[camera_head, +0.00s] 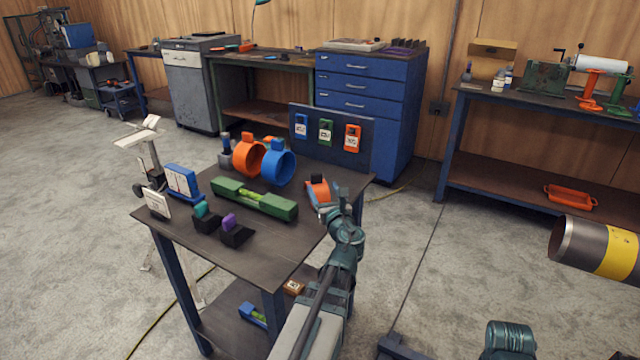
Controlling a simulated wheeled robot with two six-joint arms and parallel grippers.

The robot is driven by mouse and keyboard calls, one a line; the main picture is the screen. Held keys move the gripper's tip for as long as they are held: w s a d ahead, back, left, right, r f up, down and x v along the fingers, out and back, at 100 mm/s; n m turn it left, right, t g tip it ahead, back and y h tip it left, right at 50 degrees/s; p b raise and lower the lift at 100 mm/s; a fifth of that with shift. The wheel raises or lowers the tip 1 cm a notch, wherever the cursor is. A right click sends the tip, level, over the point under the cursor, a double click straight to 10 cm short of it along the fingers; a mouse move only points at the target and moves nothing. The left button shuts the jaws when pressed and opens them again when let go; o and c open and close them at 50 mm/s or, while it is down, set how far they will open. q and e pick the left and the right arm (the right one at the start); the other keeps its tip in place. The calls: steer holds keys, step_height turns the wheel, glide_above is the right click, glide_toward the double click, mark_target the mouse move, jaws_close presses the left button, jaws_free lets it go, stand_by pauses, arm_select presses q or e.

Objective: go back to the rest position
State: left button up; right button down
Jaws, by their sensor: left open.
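My left gripper (342,198) is at the right end of the small work table (262,262), with its arm coming up from the bottom of the head view. Its jaws are open and I see nothing held between them. An orange item with a black top (317,188) stands on the table just left of the gripper; I cannot tell whether they touch. A grey pipe with a yellow band (575,246) enters at the right edge, well apart from the gripper. My right gripper is not in view.
The table holds a green level (254,199), an orange ring clamp (247,157), a blue ring clamp (279,164) and small blocks. An upright panel (345,163) with three tagged items stands at its back. A blue drawer cabinet (366,95) is behind. Open floor lies right of the table.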

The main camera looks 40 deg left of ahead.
arm_select(q)
steer(key=shift+s+d, duration=0.3)
stand_by(0.4)
steer(key=shift+d+r+n+p, duration=0.15)
steer(key=shift+n+p, duration=0.15)
steer(key=s+d+n+g+h+p, duration=0.4)
steer(key=s+d+n+p, duration=0.2)
steer(key=d, duration=0.7)
steer(key=s+d+n+g+h+p, duration=0.3)
steer(key=s+d+n+p, duration=0.3)
steer(key=d, duration=0.8)
steer(key=s+d+n+g+h+p, duration=0.4)
steer(key=d+n+p, duration=0.5)
steer(key=d, duration=0.4)
steer(key=shift+s+d+g+h, duration=0.35)
steer(key=shift+s+h, duration=0.55)
steer(key=shift+s, duration=0.35)
